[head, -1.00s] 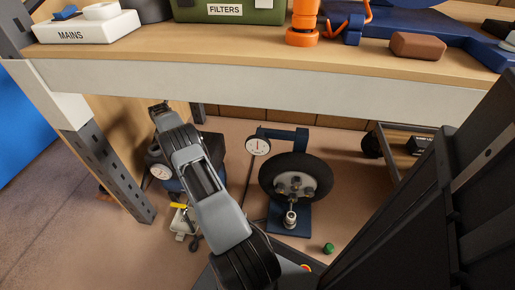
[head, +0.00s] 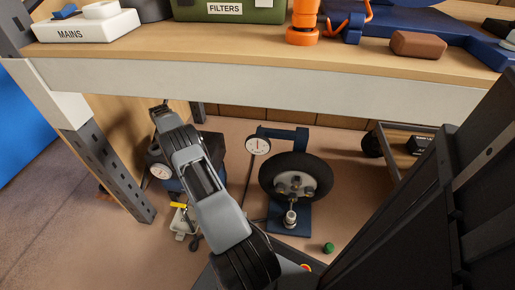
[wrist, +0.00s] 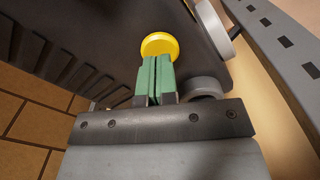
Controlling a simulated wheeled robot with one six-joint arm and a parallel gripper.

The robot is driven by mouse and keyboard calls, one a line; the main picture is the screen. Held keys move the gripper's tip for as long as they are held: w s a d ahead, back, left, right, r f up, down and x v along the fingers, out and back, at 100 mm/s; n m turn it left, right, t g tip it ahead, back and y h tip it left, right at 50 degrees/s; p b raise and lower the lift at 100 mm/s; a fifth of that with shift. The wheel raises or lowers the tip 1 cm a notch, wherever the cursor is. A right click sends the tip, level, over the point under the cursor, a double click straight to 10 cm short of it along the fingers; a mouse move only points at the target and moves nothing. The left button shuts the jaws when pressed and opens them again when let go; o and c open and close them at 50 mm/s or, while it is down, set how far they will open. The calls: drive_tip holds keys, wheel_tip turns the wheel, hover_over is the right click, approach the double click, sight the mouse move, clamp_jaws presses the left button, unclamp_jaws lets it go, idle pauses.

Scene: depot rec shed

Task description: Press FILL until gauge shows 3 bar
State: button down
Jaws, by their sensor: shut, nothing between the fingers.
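A round yellow button (wrist: 159,45) sits on a dark housing (wrist: 100,25) in the wrist view; no FILL label is legible. My gripper (wrist: 158,62) is shut and empty, its green fingertips at the button's lower edge. I cannot tell whether they touch it. In the head view my arm hides the fingers and the button. A white gauge (head: 258,146) stands left of a black tyre (head: 296,178) on a blue stand (head: 285,133). Its needle points about straight up; the numbers are too small to read. A second gauge (head: 161,172) shows beside my arm.
A wooden bench (head: 260,55) with a pale front edge spans above my arm. Its grey metal leg (head: 112,165) stands at left. A grey box with a yellow part (head: 181,222) and a green cap (head: 328,247) lie on the floor. A low cart (head: 400,155) stands at right.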

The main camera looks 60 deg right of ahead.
drive_tip(key=shift+f+b, duration=0.55)
drive_tip(key=shift+f, duration=0.5)
drive_tip(key=shift+r, duration=0.15)
drive_tip(key=shift+r+p, duration=1)
drive_tip(key=shift+r, duration=0.35)
drive_tip(key=shift+f, duration=0.3)
drive_tip(key=shift+f+b, duration=0.7)
drive_tip(key=shift+f, duration=0.45)
drive_tip(key=shift+r+p, duration=0.85)
drive_tip(key=shift+r, duration=0.55)
drive_tip(key=shift+r, duration=0.1)
